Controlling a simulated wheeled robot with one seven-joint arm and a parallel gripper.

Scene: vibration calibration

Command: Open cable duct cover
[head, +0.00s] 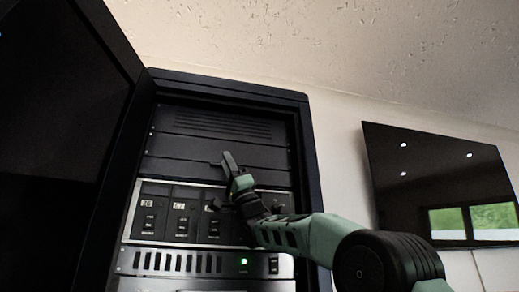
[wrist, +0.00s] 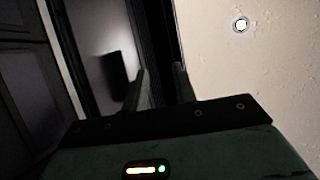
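A black rack cabinet (head: 304,165) stands open with dark panels inside. A plain dark panel (head: 185,150) with a slotted part (head: 222,124) above it fills the upper bay; I cannot tell for sure which part is the cable duct cover. My gripper (head: 227,160) is in front of this panel's lower edge, its fingers pointing up. I cannot tell whether it touches the panel. In the wrist view my gripper (wrist: 162,75) has its two fingers apart with nothing seen held between them. A dark vertical strip shows behind the gap.
The cabinet's black door (head: 65,120) stands open at the left. Below the panel are a module row (head: 180,215) and a unit with a green light (head: 190,263). A wall screen (head: 435,185) hangs at the right. Pale wall lies between.

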